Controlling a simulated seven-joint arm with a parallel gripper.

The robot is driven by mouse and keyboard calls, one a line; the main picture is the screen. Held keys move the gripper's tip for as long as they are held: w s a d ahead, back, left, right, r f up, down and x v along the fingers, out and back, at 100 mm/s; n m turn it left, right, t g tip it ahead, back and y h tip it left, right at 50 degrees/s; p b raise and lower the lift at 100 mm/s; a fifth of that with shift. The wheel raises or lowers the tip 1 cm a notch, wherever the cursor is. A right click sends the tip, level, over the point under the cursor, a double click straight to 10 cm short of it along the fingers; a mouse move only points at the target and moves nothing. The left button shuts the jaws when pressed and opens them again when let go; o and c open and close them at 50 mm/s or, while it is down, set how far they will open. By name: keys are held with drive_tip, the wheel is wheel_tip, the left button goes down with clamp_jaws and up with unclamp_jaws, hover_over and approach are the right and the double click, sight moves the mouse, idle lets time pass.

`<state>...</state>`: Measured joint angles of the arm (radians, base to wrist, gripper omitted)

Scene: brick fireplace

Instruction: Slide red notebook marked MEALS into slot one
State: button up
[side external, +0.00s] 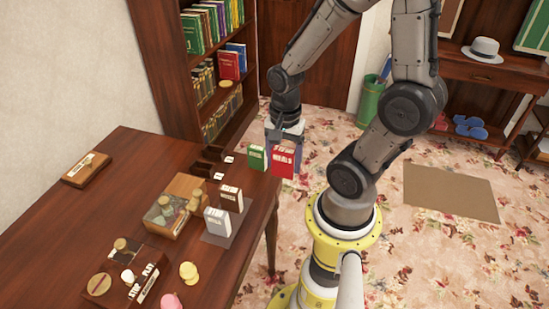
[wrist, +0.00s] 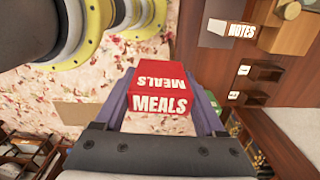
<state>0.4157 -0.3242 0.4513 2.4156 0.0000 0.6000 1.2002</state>
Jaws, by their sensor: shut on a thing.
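The red notebook marked MEALS (side external: 283,161) is held in the air by my gripper (side external: 284,141), just off the table's far right edge. In the wrist view the red notebook (wrist: 160,83) sits between the two purple fingers of my gripper (wrist: 161,100), its white MEALS lettering facing the camera. Two dark wooden slots with small white number labels stand on the table: the farther slot (side external: 213,153) and the nearer slot (side external: 205,168). The label digits are too small to read surely. Nothing shows in either slot.
A green notebook (side external: 257,157) stands beside the red one at the table edge. A wooden box (side external: 172,207) and a labelled wooden piece (side external: 86,169) lie on the table (side external: 120,210). A bookcase (side external: 165,60) rises behind.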

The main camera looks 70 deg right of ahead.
drive_tip(key=w+d+r, duration=0.2)
drive_tip(key=w+d, duration=0.1)
drive_tip(key=w, duration=0.6)
drive_tip(key=w+d+r, duration=0.2)
drive_tip(key=w, duration=0.7)
drive_tip(key=w+f, duration=0.6)
drive_tip(key=w, duration=0.3)
drive_tip(key=shift+w+a+f+n, duration=0.15)
drive_tip(key=shift+w+n, duration=0.1)
drive_tip(key=shift+n, duration=0.05)
drive_tip(key=shift+f, duration=0.1)
drive_tip(key=shift+f, duration=2.8)
drive_tip(key=shift+f, duration=1.65)
